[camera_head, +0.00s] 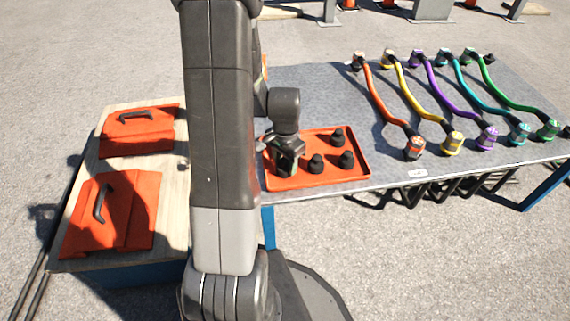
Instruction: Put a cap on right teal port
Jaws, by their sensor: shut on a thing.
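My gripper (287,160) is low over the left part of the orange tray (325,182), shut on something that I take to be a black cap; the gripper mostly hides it. Other black caps stand upright in the tray: one at the back (338,137), one at the front middle (316,164) and one at the right (346,160). The teal cable (480,94) lies on the grey table to the right, between the purple and green cables. Its near teal port (520,133) is at the front edge and its far end (446,56) is at the back.
Orange (382,98), yellow (417,95), purple (450,95) and green (510,94) cables lie side by side on the grey table (310,90). Two orange lidded panels with handles (140,130) (115,220) lie on a wooden table at left. Bare tabletop separates tray and cables.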

